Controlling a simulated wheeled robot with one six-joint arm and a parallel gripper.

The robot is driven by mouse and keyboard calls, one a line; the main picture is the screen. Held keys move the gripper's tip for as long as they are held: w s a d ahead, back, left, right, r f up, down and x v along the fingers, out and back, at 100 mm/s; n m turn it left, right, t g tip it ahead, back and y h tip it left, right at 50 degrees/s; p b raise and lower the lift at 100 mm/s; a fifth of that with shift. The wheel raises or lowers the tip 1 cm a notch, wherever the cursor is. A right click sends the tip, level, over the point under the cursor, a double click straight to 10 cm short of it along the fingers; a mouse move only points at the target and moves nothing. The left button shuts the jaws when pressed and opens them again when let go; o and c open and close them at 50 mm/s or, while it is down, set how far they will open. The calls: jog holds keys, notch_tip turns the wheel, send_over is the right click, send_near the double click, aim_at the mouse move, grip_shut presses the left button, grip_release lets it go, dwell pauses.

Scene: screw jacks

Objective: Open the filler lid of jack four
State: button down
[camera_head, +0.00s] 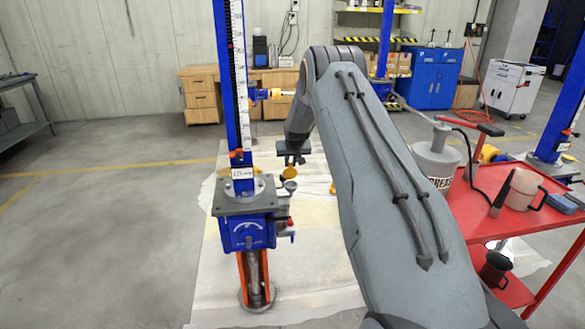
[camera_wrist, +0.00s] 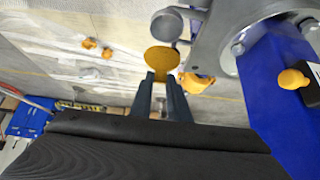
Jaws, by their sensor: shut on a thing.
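The jack (camera_head: 245,228) in front of me has a blue housing, a grey top plate and a tall blue column with a scale. A small grey filler cup (camera_head: 291,186) stands at its right side; it also shows in the wrist view (camera_wrist: 166,27). The round yellow lid (camera_head: 289,173) is raised above the cup, and in the wrist view the lid (camera_wrist: 161,58) shows as a disc beside the cup. My gripper (camera_wrist: 164,78) is shut on the lid's near edge. In the head view my gripper (camera_head: 292,160) is just above it. The hinge is not clearly visible.
A yellow part (camera_wrist: 197,82) sits close right of my fingers. The jack's grey plate (camera_wrist: 225,35) and blue column (camera_wrist: 285,100) are near on the right.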

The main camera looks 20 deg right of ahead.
jog(key=shift+w+d+r+b, duration=0.25)
jog(key=shift+w+r+b, duration=0.2)
jog(key=shift+w+b, duration=0.2)
jog(key=shift+r, duration=0.1)
jog(key=c, duration=1.7)
grip_release()
jog(key=shift+s+f, duration=0.1)
jog(key=shift+f, duration=0.2)
jog(key=shift+s+a+r, duration=0.1)
jog(key=b+v, duration=0.1)
jog(key=v, duration=0.6)
jog(key=shift+s+r, duration=0.15)
jog(key=shift+r, duration=0.1)
jog(key=shift+a, duration=0.1)
